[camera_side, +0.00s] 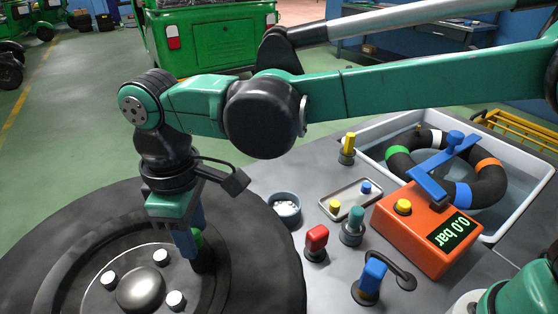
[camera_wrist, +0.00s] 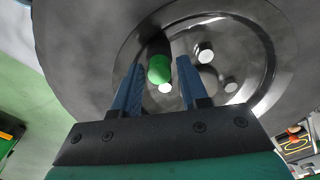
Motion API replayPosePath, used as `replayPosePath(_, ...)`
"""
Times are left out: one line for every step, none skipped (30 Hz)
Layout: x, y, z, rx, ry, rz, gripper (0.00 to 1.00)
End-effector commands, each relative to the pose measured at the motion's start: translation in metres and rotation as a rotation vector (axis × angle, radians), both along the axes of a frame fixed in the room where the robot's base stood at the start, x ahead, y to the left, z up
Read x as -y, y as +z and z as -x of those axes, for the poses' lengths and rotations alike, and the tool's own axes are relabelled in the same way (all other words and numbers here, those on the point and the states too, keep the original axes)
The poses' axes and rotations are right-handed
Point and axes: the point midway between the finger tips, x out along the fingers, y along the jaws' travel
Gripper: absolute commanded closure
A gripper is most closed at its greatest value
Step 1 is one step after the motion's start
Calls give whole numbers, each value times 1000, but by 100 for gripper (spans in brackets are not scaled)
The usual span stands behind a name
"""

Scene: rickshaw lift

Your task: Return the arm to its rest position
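My gripper (camera_side: 188,250) points down over the large dark wheel (camera_side: 262,240) at the lower left of the side view. In the wrist view its two blue fingers (camera_wrist: 158,66) stand apart, and nothing is clamped between them. A dark valve stem with a green cap (camera_wrist: 159,69) shows in the gap, with space on either side. My arm is bent, reaching in from the right.
The bench holds a grey cup (camera_side: 285,207), a small tray (camera_side: 337,205), several coloured tools in holders, and an orange gauge box (camera_side: 402,235) reading 0.0 bar. A basin (camera_side: 358,147) holds a banded tube (camera_side: 490,186). A green rickshaw (camera_side: 210,40) stands behind; open floor lies left.

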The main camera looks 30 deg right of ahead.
Motion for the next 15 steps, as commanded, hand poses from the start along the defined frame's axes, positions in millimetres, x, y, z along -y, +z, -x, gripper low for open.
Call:
replayPosePath(0,0,0,0,79,0,61)
replayPosePath(0,0,0,0,124,0,61)
replayPosePath(0,0,0,-1,175,0,61)
replayPosePath(0,0,0,-1,206,0,61)
replayPosePath(0,0,0,-1,230,0,61)
replayPosePath(0,0,0,-1,252,0,61)
replayPosePath(0,0,0,-1,263,0,61)
replayPosePath(0,0,0,-1,268,0,61)
replayPosePath(0,0,0,-1,270,0,61)
replayPosePath(0,0,0,-1,270,0,61)
replayPosePath(0,0,0,-1,269,0,61)
replayPosePath(0,0,0,-1,268,0,61)
replayPosePath(0,0,0,-1,268,0,64)
replayPosePath(0,0,0,-1,268,0,73)
replayPosePath(0,0,0,-1,268,0,84)
